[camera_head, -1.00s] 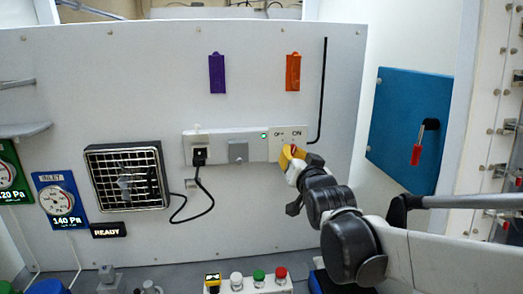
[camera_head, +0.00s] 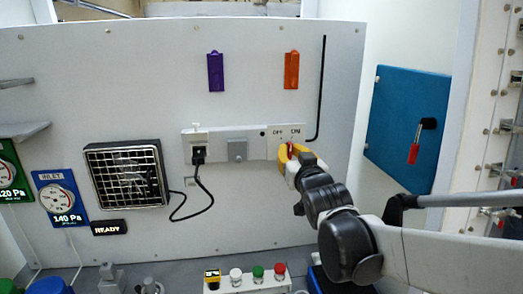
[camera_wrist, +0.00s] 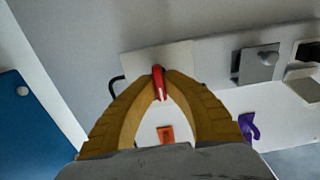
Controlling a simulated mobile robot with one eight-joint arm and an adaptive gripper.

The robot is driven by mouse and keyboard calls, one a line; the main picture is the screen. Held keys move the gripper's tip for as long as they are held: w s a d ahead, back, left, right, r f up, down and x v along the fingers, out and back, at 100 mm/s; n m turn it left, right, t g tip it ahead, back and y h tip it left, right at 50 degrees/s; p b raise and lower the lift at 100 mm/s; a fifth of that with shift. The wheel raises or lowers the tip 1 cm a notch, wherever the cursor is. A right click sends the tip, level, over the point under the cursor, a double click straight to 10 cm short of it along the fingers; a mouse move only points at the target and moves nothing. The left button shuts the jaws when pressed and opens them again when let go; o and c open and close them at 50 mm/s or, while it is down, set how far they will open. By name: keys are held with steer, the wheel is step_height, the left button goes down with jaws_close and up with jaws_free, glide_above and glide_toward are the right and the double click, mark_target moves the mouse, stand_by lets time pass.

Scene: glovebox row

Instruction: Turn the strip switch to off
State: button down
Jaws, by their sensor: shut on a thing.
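The strip switch is a red knob (camera_head: 291,148) on a pale plate marked OFF on the left and ON on the right, at the right end of the white power strip (camera_head: 217,145). My gripper (camera_head: 287,153) is at the plate with its yellow fingers shut on the red knob. In the wrist view the red knob (camera_wrist: 158,82) sits between the two fingertips (camera_wrist: 159,76). The fingers partly cover the knob, so its exact pointing is hard to read. The small indicator on the strip beside the plate is dark.
A black plug (camera_head: 198,155) and its cord run from the strip towards the caged fan (camera_head: 125,175) on the left. Purple (camera_head: 215,72) and orange (camera_head: 291,70) tags hang above. A blue panel (camera_head: 400,135) with a red-handled lever is at right. Coloured buttons (camera_head: 258,272) stand below.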

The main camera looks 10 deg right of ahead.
steer(key=c, duration=1.5)
jaws_free()
steer(key=s, duration=1.2)
